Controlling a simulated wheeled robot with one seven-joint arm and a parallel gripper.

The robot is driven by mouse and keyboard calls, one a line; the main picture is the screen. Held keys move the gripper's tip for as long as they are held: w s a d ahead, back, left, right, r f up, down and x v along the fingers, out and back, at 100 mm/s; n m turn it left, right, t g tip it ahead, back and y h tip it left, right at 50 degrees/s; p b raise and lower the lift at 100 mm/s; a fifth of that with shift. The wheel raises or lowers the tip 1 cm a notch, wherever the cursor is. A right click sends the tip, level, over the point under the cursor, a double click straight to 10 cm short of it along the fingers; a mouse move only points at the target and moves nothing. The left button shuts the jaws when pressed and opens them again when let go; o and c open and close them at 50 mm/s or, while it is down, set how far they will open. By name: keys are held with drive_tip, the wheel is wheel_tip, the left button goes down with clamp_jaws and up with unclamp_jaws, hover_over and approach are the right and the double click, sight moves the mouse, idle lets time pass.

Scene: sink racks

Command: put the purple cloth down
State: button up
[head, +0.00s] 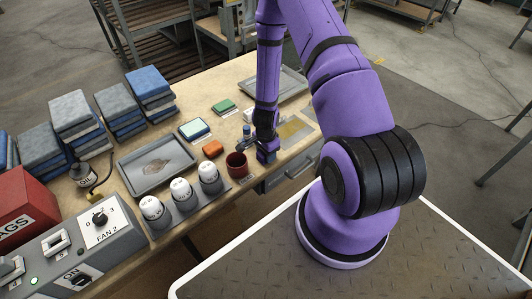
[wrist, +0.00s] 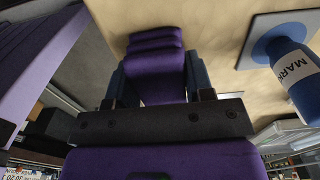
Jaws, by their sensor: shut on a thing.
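The purple cloth (wrist: 157,72) is folded in layers and sits between the dark fingers of my gripper (wrist: 155,88) in the wrist view. My gripper is shut on it. In the head view my gripper (head: 266,147) is low at the front edge of the bench (head: 225,85), just right of a dark red cup (head: 237,164). The cloth is small and hard to tell from the purple arm there. I cannot tell whether it touches the bench top.
A blue bottle marked "MARK" (wrist: 297,75) stands close to my gripper. A yellowish flat patch (head: 295,129) lies to the right. A larger tray (head: 280,85) is behind.

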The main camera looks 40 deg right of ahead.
drive_tip(key=o, duration=1.1)
drive_tip(key=shift+o, duration=0.2)
wheel_tip(320, 180, up, 12)
drive_tip(key=a+r+n+t+y, duration=0.15)
drive_tip(key=a+r+n, duration=0.3)
drive_tip(key=r, duration=0.95)
drive_tip(key=a+r+n+t, duration=0.2)
drive_tip(key=a+r+n, duration=0.25)
drive_tip(key=r, duration=0.95)
drive_tip(key=s+a+r+n+t+h, duration=0.1)
drive_tip(key=s+r+n, duration=0.7)
drive_tip(key=s+r, duration=0.8)
drive_tip(key=shift+s+a+r+n+t, duration=0.2)
drive_tip(key=shift+s+a+n+t, duration=0.15)
drive_tip(key=shift+s, duration=0.95)
